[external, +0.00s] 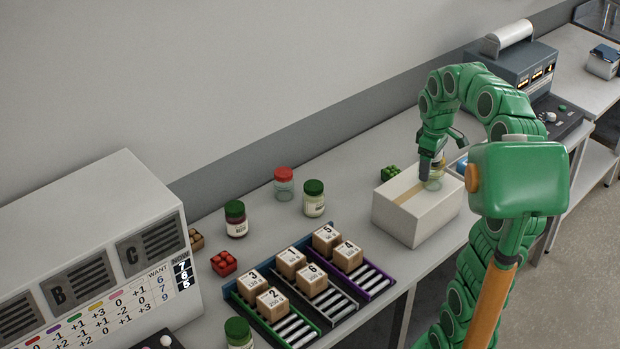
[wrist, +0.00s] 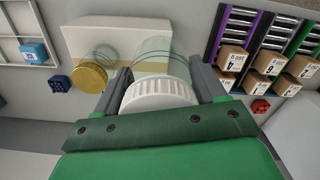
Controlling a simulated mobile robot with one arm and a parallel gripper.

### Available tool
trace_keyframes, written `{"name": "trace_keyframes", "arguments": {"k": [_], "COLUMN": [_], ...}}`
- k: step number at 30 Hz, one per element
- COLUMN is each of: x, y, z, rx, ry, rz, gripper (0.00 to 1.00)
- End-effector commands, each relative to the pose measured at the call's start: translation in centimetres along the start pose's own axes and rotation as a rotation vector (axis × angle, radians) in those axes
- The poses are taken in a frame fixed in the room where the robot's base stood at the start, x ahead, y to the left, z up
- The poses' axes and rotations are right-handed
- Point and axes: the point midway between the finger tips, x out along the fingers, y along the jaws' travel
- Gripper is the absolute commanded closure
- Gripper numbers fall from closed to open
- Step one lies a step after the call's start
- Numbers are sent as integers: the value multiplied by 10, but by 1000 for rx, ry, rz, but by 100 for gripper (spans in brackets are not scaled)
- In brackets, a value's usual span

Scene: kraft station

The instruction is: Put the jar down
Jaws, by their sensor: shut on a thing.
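My gripper (external: 431,163) is above the white box and is shut on a clear glass jar with a white ribbed lid (wrist: 158,95). In the wrist view the lid sits between the two fingers (wrist: 165,90), with the greenish glass body beyond it. In the external view the jar (external: 436,175) is partly hidden by the gripper and appears over the top of the white box (external: 405,215). I cannot tell whether the jar's base touches the box. The box, with a tan strip, also shows in the wrist view (wrist: 85,38).
A gold lid (wrist: 88,77) is beside the held jar. Jars with red (external: 284,175), dark green (external: 314,187) and green (external: 235,212) lids stand left of the box. Numbered cartons (external: 327,240) sit on roller racks in front. Green blocks (external: 390,173) lie behind the box.

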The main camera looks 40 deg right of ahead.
Motion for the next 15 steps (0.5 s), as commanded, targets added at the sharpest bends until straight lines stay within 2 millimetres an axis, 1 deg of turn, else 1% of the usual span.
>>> {"name": "trace_keyframes", "arguments": {"k": [3, 15], "x": [8, 28], "y": [11, 45], "z": [-11, -45], "rx": [1, 0], "ry": [-3, 0], "rz": [-3, 0], "gripper": [66, 66]}}
